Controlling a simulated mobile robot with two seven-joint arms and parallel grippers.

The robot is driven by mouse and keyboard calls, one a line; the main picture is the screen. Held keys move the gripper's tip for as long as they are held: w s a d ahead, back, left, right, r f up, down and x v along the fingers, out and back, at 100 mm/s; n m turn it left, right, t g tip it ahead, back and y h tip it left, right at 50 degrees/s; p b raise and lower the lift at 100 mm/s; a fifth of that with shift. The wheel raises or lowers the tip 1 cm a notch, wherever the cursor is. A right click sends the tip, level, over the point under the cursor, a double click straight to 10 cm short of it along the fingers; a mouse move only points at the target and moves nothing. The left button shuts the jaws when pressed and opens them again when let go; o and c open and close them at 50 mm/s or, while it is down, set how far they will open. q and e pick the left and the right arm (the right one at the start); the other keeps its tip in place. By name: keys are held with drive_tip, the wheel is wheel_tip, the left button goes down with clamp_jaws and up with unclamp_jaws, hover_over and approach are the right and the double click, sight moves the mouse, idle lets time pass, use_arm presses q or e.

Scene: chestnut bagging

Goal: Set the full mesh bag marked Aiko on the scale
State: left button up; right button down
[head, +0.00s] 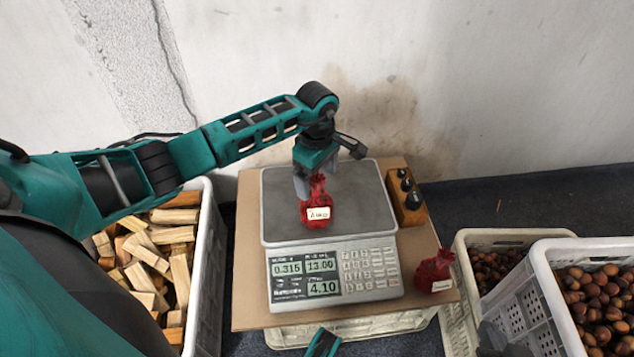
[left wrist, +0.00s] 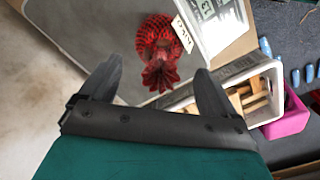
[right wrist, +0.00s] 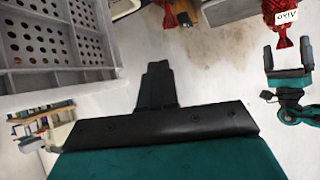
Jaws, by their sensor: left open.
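The red mesh bag marked Aiko (head: 317,208) stands on the pan of the scale (head: 365,215), its label facing the front. The scale's display (head: 305,278) reads 0.315, 13.00 and 4.10. My left gripper (head: 313,178) is over the pan, just behind the bag. In the left wrist view its fingers (left wrist: 159,70) are spread, with the bag's gathered top (left wrist: 160,76) between them and gaps on both sides. In the right wrist view my right gripper (right wrist: 158,68) has its fingers together with nothing visible between them. It is away from the bag.
A second red bag (head: 434,268) sits at the board's (head: 247,260) right front corner, its label unreadable. A wooden block with black knobs (head: 406,196) stands right of the scale. Chestnut crates (head: 551,290) are at right, a crate of split wood (head: 209,270) at left.

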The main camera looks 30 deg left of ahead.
use_arm(q)
wheel_tip(320, 180, up, 7)
drive_tip(key=shift+r+p, duration=0.15)
drive_tip(key=shift+p, duration=0.65)
drive_tip(key=s+d+n+h, duration=0.25)
drive_tip(key=d+h, duration=0.25)
drive_tip(key=d, duration=0.4)
drive_tip(key=s+d+n+h, duration=0.1)
drive_tip(key=s+d+h, duration=0.25)
drive_tip(key=d, duration=0.55)
drive_tip(key=s+d+r+n+t+h, duration=0.1)
drive_tip(key=d+r+n+t+h, duration=0.7)
drive_tip(key=n, duration=0.5)
drive_tip(key=a+f+n+t+y, duration=0.2)
drive_tip(key=a+n+t+y, duration=0.7)
drive_tip(key=n, duration=1.4)
drive_tip(key=s+a+f+n+g+y, duration=0.2)
drive_tip(key=s+f+n+g, duration=0.1)
drive_tip(key=s+f+n, duration=0.1)
drive_tip(key=s+a+f+n+g+y, duration=0.2)
drive_tip(key=s+f+n+g, duration=0.1)
drive_tip(key=s+f+n, duration=0.2)
wheel_tip(320, 180, down, 3)
drive_tip(key=n, duration=0.4)
drive_tip(key=shift+s+a+r, duration=0.2)
drive_tip(key=shift+s+a, duration=0.1)
drive_tip(key=shift+a, duration=0.05)
